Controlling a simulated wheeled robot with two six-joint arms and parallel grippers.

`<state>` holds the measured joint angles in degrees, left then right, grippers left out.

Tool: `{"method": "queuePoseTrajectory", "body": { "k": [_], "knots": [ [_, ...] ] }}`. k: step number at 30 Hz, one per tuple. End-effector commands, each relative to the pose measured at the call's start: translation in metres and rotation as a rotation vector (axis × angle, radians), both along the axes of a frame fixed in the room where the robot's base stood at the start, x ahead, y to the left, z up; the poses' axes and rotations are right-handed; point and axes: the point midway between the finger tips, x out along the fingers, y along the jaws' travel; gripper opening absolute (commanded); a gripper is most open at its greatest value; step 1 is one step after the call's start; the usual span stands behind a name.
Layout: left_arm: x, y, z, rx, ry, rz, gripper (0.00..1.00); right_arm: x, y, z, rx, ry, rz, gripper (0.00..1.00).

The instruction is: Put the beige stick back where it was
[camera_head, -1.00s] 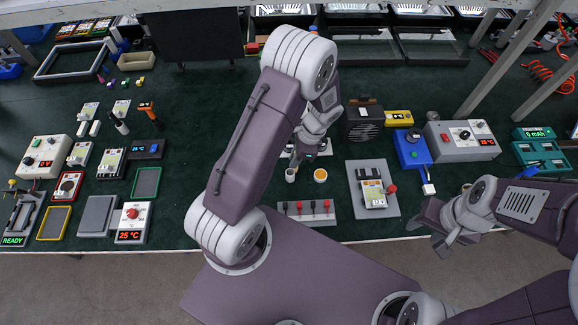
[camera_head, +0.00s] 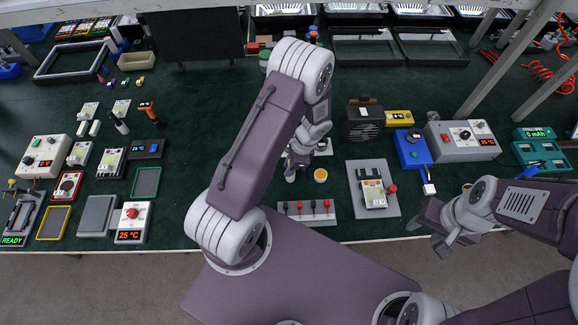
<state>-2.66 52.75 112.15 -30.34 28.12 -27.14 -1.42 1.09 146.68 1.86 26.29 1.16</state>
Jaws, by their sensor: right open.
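I cannot make out the beige stick; it may be hidden by my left arm or too small to tell. My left gripper (camera_head: 294,166) points down at the middle of the bench, close to a small pale cup (camera_head: 290,176). Its fingertips are small and partly hidden by its own wrist, so its opening and any contact with the cup are unclear. A small pot with orange-yellow contents (camera_head: 320,175) stands just right of the cup. My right gripper (camera_head: 440,229) is open and empty over the bench's front edge at the right.
A grey rack with red-topped pieces (camera_head: 306,211) lies in front of the cup. A grey plate (camera_head: 357,205) bearing a small device is to the right. A blue box (camera_head: 410,150) stands beyond it. Many instruments fill the left side.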

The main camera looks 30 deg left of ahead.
Motion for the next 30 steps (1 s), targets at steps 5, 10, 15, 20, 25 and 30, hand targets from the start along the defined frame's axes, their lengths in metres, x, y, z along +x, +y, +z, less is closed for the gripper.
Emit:
{"method": "queuePoseTrajectory", "body": {
  "k": [5, 10, 15, 20, 25, 30],
  "knots": [
    [0.000, 0.000, 0.000, 0.000, 0.000, 0.000, 0.35, 0.000, 0.000, 0.000, 0.000, 0.000, 0.000, 0.46],
    [0.000, 0.000, 0.002, 0.000, 0.000, 0.000, 0.35, 0.000, 0.000, 0.002, 0.000, 0.000, 0.000, 0.46],
    [0.005, -0.006, 0.027, -0.001, -0.007, 0.000, 0.35, 0.000, 0.000, 0.004, 0.000, 0.000, 0.000, 0.46],
    [0.012, -0.017, 0.068, -0.001, -0.007, 0.000, 0.35, 0.000, 0.000, 0.005, 0.000, 0.000, 0.000, 0.46],
    [0.017, -0.026, 0.102, -0.001, -0.004, -0.001, 0.35, 0.000, 0.000, 0.004, 0.000, 0.000, 0.000, 0.46],
    [0.018, -0.029, 0.117, 0.001, -0.001, 0.000, 0.35, 0.000, 0.000, 0.004, 0.000, 0.000, 0.000, 0.46]
  ]
}}
